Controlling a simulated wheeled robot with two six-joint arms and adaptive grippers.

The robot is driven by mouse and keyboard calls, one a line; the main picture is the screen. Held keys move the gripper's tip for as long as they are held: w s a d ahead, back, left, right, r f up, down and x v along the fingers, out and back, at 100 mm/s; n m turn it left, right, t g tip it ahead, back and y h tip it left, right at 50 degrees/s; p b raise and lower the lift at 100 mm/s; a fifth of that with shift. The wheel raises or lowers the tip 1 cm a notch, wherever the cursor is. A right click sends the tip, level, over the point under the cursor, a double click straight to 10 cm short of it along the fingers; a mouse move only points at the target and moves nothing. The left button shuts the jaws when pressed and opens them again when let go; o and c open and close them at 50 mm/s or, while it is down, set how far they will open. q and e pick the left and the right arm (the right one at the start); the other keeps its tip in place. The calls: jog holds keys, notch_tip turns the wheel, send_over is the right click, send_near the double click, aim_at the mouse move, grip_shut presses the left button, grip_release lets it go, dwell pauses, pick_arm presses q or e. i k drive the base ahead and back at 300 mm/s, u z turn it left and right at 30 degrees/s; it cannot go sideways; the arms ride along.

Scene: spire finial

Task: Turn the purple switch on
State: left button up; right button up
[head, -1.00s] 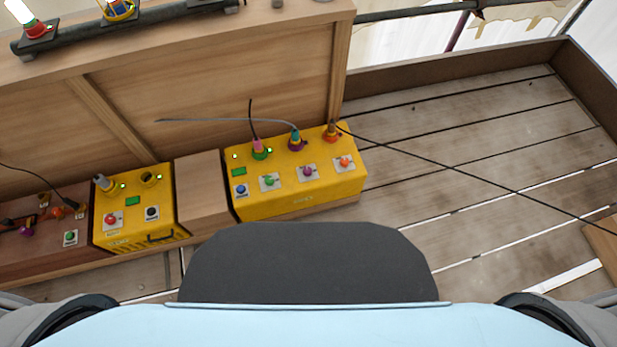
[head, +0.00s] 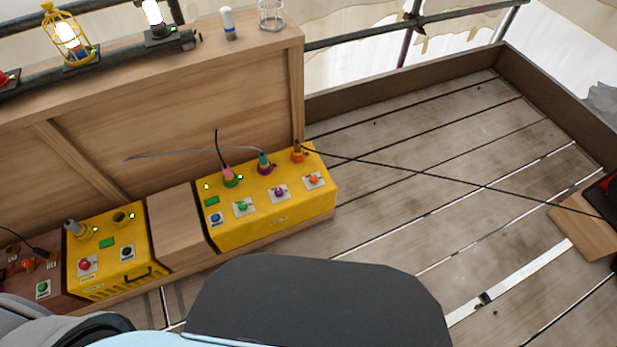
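The purple switch (head: 280,192) is a purple knob on a white plate on the front of the larger yellow box (head: 262,228). It sits between a green switch (head: 242,206) and an orange switch (head: 313,180). Above it, a purple socket (head: 264,169) holds a teal plug (head: 263,157). The knob is too small to tell its position.
A smaller yellow box (head: 122,271) with a handle stands to the left, past a wooden block (head: 178,225). Black cables run from the plugs, one crossing the plank floor (head: 420,190). Lamps stand above the wooden panel (head: 180,110). The floor at right is mostly clear.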

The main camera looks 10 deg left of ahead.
aim_at(279, 192)
jog(key=z, duration=0.3)
jog(key=i, duration=1.5)
jog(key=u, duration=0.65)
